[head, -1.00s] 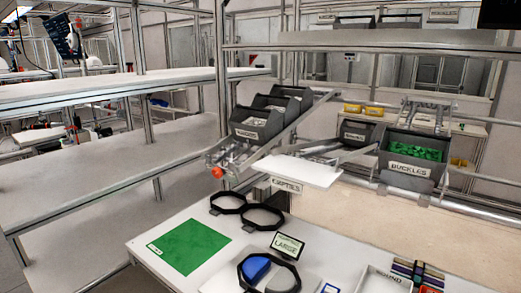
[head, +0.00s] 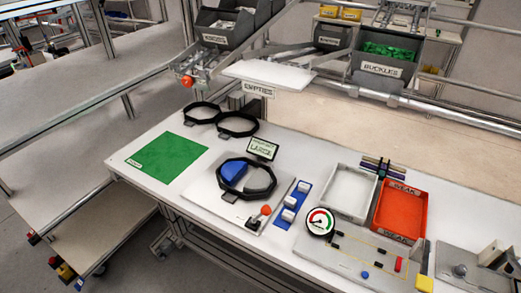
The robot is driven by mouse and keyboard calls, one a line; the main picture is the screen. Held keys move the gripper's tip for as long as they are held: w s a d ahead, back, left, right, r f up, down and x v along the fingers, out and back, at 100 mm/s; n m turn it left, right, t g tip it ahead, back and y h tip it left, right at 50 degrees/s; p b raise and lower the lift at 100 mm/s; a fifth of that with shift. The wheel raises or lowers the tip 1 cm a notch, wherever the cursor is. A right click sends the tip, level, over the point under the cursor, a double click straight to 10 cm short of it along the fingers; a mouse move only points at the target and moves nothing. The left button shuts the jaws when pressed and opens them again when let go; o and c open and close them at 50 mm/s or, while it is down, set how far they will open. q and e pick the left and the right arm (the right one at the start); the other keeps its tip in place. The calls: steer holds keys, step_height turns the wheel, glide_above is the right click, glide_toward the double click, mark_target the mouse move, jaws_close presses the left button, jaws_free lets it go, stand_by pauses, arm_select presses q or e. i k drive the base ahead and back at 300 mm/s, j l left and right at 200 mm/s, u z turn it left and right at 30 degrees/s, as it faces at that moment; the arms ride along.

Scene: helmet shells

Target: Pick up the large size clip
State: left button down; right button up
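A small sign (head: 262,149) on the white table seems to read "LARGE". Neither of my grippers is in view.
A green mat (head: 166,158) and two black rings (head: 238,125) lie at the left and back. A white tray (head: 338,206) and an orange tray (head: 401,206) stand at the right, behind a round gauge (head: 320,221). A grey bin of green buckles (head: 384,69) hangs above.

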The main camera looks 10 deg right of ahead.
mark_target(288, 216)
steer(key=i+j+z, duration=0.15)
steer(key=i+z, duration=0.25)
steer(key=i+j+z, duration=0.25)
steer(key=z, duration=0.15)
steer(key=i+j+z, duration=0.4)
steer(key=k+l, duration=0.05)
steer(key=k, duration=0.05)
